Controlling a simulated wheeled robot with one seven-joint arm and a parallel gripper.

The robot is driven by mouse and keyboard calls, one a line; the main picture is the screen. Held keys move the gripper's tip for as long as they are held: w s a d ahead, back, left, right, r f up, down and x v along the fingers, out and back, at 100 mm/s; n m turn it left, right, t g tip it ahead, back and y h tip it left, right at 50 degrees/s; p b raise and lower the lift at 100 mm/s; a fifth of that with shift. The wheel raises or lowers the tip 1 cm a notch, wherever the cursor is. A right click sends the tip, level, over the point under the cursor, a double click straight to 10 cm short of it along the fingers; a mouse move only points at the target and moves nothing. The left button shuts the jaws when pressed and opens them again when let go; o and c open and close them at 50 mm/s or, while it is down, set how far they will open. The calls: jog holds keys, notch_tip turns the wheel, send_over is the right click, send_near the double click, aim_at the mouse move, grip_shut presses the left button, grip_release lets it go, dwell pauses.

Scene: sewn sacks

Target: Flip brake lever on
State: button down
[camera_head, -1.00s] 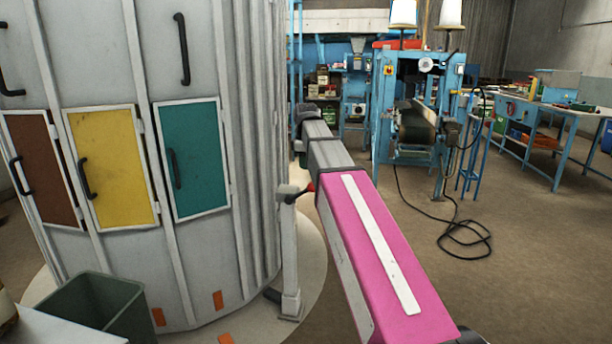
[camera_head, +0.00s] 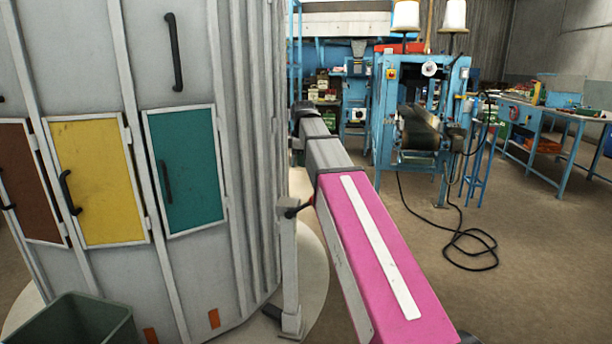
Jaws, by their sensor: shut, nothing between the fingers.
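The brake lever (camera_head: 294,211) is a short dark lever with a red tip, on top of a pale grey post (camera_head: 290,262). The post stands on the round floor plate beside the large grey cabinet. The lever points to the right, and its red tip is close to the left side of my pink and grey arm in the picture. I cannot tell whether they touch. My arm reaches away from the camera, past the post. My gripper is not visible.
The grey cabinet (camera_head: 258,150) with brown, yellow and teal doors fills the left. A green bin (camera_head: 85,322) is at lower left. A blue machine (camera_head: 430,75) stands behind, its black cable (camera_head: 470,262) on the floor. A blue workbench (camera_head: 560,125) is at right; floor between is open.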

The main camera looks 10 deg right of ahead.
send_near(309, 202)
jog(key=a+f, duration=0.2)
jog(key=shift+w+d+f, duration=0.15)
jog(key=shift+d+f, duration=0.35)
jog(key=shift+f, duration=0.2)
jog(key=shift+w+d+f, duration=0.15)
jog(key=shift+d+f, duration=0.35)
jog(key=shift+f, duration=0.2)
jog(key=shift+s+d, duration=0.1)
jog(key=shift+d, duration=0.05)
jog(key=shift+s+d+f+t+y, duration=0.25)
jog(key=shift+d+f+t+y, duration=0.05)
jog(key=shift+d+f+y, duration=0.35)
jog(key=s+d+f+t+y, duration=0.1)
jog(key=d+f+t+y, duration=0.2)
jog(key=f+y, duration=0.5)
jog(key=shift+d+f+m+y, duration=0.35)
jog(key=shift+d+f, duration=0.15)
jog(key=shift+f, duration=1.45)
